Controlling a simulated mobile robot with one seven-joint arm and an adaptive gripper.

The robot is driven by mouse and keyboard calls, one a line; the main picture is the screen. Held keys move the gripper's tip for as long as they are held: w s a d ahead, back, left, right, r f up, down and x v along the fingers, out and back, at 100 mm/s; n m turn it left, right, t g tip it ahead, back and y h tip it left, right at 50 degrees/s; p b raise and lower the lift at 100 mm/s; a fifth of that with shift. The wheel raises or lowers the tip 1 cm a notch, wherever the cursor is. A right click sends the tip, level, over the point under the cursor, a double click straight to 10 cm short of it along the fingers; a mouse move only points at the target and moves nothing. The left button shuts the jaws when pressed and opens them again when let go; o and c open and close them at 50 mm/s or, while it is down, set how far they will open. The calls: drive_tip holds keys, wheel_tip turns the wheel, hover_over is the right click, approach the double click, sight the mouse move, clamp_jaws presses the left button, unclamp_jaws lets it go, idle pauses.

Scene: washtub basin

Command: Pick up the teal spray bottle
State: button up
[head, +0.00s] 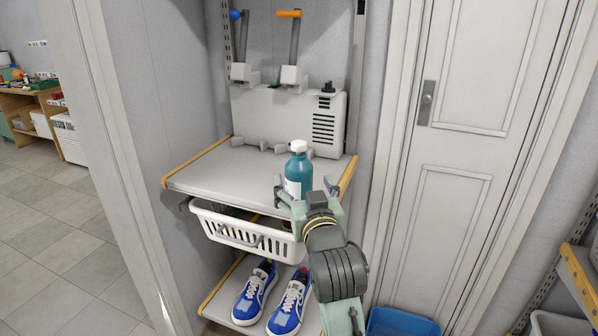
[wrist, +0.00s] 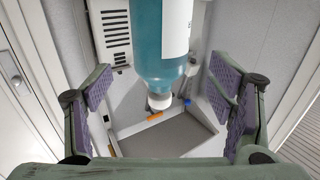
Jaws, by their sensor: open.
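The teal spray bottle (head: 299,172) has a white cap and a white label. It stands upright on the grey shelf (head: 225,172) near its right front part. In the wrist view the bottle (wrist: 160,45) appears upside down, between the two spread fingers and ahead of them. My gripper (head: 308,187) is open in front of the bottle, with one finger on each side. In the wrist view my gripper (wrist: 170,95) shows a clear gap between each purple pad and the bottle. The bottle's lower part is hidden behind my gripper in the head view.
A grey panel with two levers (head: 270,115) stands behind the shelf. A white basket (head: 235,228) hangs below it, and blue shoes (head: 257,292) sit lower down. A closed door (head: 455,150) is to the right, with a blue bin (head: 402,324) on the floor.

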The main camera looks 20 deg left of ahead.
sight(299, 171)
drive_tip(key=p+x, duration=0.2)
drive_tip(key=x, duration=0.4)
drive_tip(key=shift+w+a+f, duration=0.1)
drive_tip(key=shift+w+a, duration=0.05)
drive_tip(key=shift+w, duration=0.1)
drive_tip(key=c, duration=1.5)
drive_tip(key=shift+c, duration=0.3)
